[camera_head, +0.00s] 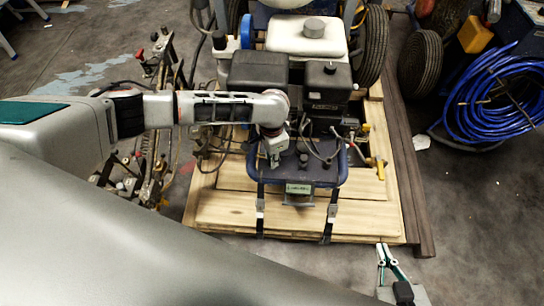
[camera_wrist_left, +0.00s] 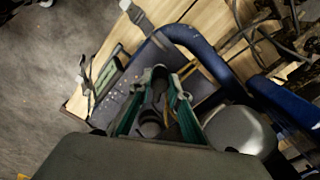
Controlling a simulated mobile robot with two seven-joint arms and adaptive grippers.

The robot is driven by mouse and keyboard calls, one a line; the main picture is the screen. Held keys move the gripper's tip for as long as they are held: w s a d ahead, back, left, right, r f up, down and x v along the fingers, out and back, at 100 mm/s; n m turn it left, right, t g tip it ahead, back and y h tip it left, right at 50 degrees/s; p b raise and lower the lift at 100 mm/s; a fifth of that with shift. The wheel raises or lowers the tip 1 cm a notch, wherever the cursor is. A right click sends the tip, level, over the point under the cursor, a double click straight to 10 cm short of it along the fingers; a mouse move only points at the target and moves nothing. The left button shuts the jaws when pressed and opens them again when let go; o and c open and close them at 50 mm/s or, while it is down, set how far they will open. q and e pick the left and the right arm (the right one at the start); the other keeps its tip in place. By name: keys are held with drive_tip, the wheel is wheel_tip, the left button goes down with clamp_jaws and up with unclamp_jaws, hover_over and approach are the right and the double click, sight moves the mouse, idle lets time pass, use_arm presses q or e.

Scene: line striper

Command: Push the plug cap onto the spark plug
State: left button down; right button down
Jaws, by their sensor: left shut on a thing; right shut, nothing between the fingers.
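The line striper (camera_head: 305,38) stands on a wooden pallet, with its dark engine (camera_head: 260,72) facing me. My left gripper (camera_head: 272,158) reaches down over the front of the machine. In the left wrist view its green-edged fingers (camera_wrist_left: 160,88) are shut on a small dark thing (camera_wrist_left: 150,112), which looks like the plug cap. The spark plug is not clearly visible; I cannot tell whether the cap touches it. My right gripper (camera_head: 383,252) is shut and empty at the lower right, in front of the pallet.
The blue tube frame (camera_wrist_left: 195,42) curves close around the left gripper. Dark cables (camera_head: 325,145) hang beside it. The wooden pallet (camera_head: 230,213) has bare boards in front. A coiled blue hose (camera_head: 500,95) lies at the right. The floor near the right gripper is clear.

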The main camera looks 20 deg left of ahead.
use_arm(q)
drive_tip(key=shift+r+p, duration=0.55)
drive_tip(key=shift+r, duration=0.1)
use_arm(e)
drive_tip(key=shift+w+r+t, duration=0.15)
drive_tip(key=shift+w+r, duration=0.1)
drive_tip(key=shift+r, duration=0.3)
drive_tip(key=shift+w+r+t, duration=0.15)
drive_tip(key=shift+w+r, duration=0.1)
drive_tip(key=shift+r, duration=0.3)
drive_tip(key=shift+s, duration=0.1)
